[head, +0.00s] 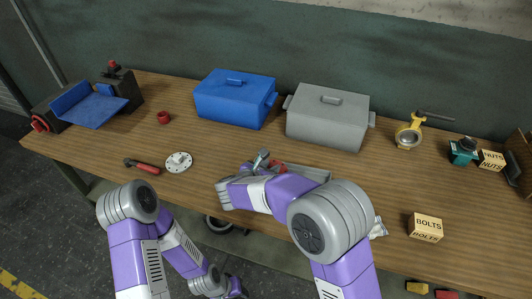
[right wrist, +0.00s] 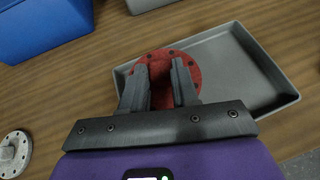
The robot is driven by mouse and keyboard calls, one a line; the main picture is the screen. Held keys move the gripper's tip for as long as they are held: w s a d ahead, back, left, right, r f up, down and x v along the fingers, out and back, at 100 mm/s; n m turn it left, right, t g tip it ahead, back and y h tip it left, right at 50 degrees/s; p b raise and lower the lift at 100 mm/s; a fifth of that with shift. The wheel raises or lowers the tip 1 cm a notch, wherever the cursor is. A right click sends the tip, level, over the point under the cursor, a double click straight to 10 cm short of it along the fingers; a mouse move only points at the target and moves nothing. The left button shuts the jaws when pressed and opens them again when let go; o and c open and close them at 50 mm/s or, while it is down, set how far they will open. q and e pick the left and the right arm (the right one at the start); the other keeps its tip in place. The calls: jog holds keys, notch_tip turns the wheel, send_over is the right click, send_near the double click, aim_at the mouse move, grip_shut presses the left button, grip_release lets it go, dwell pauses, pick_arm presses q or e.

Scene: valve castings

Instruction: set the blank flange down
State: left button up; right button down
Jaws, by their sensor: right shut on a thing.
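The blank flange (right wrist: 174,67) is a red disc with bolt holes around its rim. My right gripper (right wrist: 160,82) is shut on it, with the dark fingers across its middle. In the right wrist view it overlaps the left end of the grey tray (right wrist: 272,62); whether it touches the tray I cannot tell. In the head view my right gripper (head: 262,160) is at the tray's left end, and a bit of red (head: 281,167) shows beside it. My left arm hangs low at the bottom of the head view; its fingers cannot be made out.
A pale flange (head: 178,162) and a red-handled tool (head: 142,166) lie to the left. A blue box (head: 235,100) and a grey box (head: 327,118) stand behind. A bolts carton (head: 425,228) stands at the right. Bare wood lies between tray and pale flange.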

jog(key=shift+w+a+r, duration=0.15)
jog(key=shift+w+a, duration=0.2)
jog(key=shift+a, duration=0.2)
jog(key=shift+s, duration=0.2)
jog(key=shift+f+b, duration=2.35)
jog(key=shift+f, duration=0.9)
jog(key=shift+f, duration=0.15)
jog(key=c, duration=0.8)
grip_release()
jog(key=shift+c, duration=0.2)
jog(key=shift+o, duration=0.3)
jog(key=shift+f, duration=0.2)
jog(key=p+v, duration=0.1)
jog(key=v, duration=0.6)
jog(key=shift+s+a+r, duration=0.1)
jog(key=shift+s+r, duration=0.15)
jog(key=shift+s, duration=0.05)
